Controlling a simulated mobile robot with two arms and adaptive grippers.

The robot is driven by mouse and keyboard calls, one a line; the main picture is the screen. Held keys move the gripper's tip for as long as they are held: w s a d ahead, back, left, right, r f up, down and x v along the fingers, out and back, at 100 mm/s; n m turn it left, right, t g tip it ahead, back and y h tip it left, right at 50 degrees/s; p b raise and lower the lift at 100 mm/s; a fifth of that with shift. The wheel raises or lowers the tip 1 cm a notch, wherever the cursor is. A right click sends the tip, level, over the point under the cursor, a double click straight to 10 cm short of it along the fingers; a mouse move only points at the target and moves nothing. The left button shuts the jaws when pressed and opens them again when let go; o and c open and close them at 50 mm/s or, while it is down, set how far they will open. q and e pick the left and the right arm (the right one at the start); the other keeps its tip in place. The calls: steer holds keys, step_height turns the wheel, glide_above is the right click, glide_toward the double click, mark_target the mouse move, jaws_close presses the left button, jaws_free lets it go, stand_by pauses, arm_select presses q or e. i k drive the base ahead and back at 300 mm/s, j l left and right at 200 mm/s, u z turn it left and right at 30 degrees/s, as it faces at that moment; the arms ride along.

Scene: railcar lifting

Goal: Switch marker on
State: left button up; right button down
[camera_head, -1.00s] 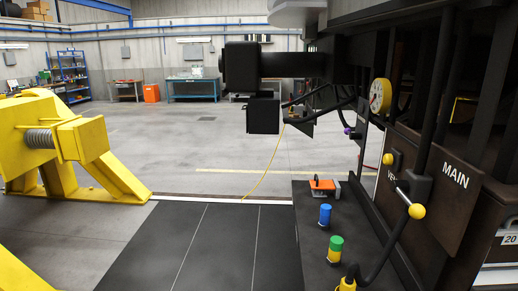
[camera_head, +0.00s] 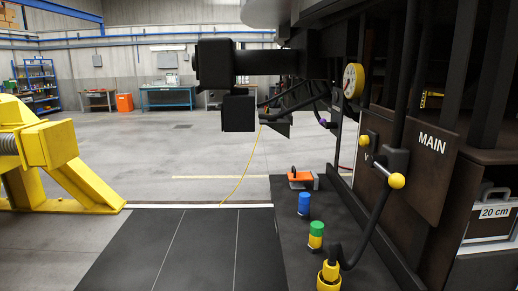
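Neither of my grippers shows in the head view. I cannot tell for sure which thing is the marker. On a dark ledge (camera_head: 262,240) at the lower middle stand a blue cylinder (camera_head: 304,204), a green and yellow cylinder (camera_head: 316,236) and a yellow fitting (camera_head: 329,278) with a black hose. Behind them lies an orange device (camera_head: 300,178) with a black handle and a grey part beside it. No lit lamp is clear on any of them.
A dark railcar side with a MAIN panel (camera_head: 432,146), yellow-knobbed lever (camera_head: 396,181) and round yellow gauge (camera_head: 353,81) fills the right. A black coupler (camera_head: 214,66) juts out at upper middle. A yellow buffer stop (camera_head: 50,150) stands left. Open floor lies between.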

mark_target(325, 124)
steer(key=z, duration=0.25)
steer(key=i+j+z, duration=0.15)
steer(key=z, duration=0.25)
steer(key=i+j+z, duration=0.1)
steer(key=z, duration=0.3)
steer(key=j+z, duration=0.4)
steer(key=i+j+z, duration=0.1)
steer(key=z, duration=0.3)
steer(key=j+z, duration=0.45)
steer(key=l, duration=0.1)
